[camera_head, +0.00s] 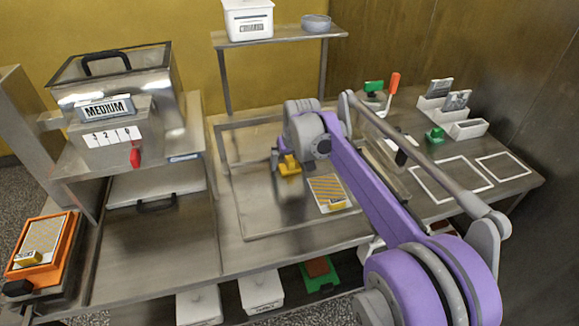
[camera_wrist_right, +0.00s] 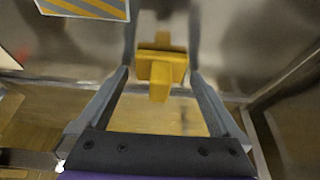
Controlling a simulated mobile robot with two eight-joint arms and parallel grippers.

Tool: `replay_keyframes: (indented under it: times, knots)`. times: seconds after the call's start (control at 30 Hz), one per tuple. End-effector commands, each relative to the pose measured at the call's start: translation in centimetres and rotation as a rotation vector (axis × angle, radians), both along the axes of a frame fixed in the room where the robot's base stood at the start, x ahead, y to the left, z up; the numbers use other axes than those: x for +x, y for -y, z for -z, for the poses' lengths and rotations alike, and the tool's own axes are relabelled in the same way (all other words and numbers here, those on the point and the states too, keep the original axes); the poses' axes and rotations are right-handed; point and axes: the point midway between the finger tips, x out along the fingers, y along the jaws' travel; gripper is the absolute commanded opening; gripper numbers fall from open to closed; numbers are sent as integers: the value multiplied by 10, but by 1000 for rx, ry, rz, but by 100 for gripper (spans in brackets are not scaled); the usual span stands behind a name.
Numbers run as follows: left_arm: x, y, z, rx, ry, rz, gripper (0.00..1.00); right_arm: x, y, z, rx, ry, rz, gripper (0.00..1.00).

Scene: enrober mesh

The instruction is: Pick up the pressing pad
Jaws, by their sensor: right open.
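A yellow block with a raised grip, which I take to be the pressing pad (camera_head: 290,168), is at the worktable's framed steel area in the head view. In the right wrist view the yellow pad (camera_wrist_right: 160,72) lies between my fingers, with its grip pointing toward the palm. My right gripper (camera_head: 284,160) is over the pad; in the wrist view its fingers (camera_wrist_right: 160,80) are apart on either side of it, with no clear contact. The gripper partly hides the pad in the head view. My left gripper is not in view.
A striped yellow-grey plate (camera_head: 325,188) lies right of the pad. An orange tray (camera_head: 68,240) with a similar plate is at far left. A steel machine labelled MEDIUM (camera_head: 105,108) stands left. White outlined squares (camera_head: 450,180) are empty at right. A shelf (camera_head: 280,36) stands behind.

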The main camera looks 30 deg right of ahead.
Motion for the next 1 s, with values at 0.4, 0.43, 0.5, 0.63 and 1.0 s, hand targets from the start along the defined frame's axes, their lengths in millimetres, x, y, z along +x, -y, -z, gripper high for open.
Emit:
replay_keyframes:
  times: [0.4, 0.43, 0.5, 0.63, 1.0]
  knots:
    - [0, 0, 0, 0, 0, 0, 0, 0, 0, -1, 0, 0, 0, 57]
    - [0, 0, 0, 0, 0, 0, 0, 0, 0, -1, 0, 0, 0, 51]
    - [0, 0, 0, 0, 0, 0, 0, 0, 0, -1, 0, 0, 0, 39]
    - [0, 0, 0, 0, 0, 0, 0, 0, 0, -1, 0, 0, 0, 17]
    - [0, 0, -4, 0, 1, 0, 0, 0, 0, -17, 0, 1, 1, 17]
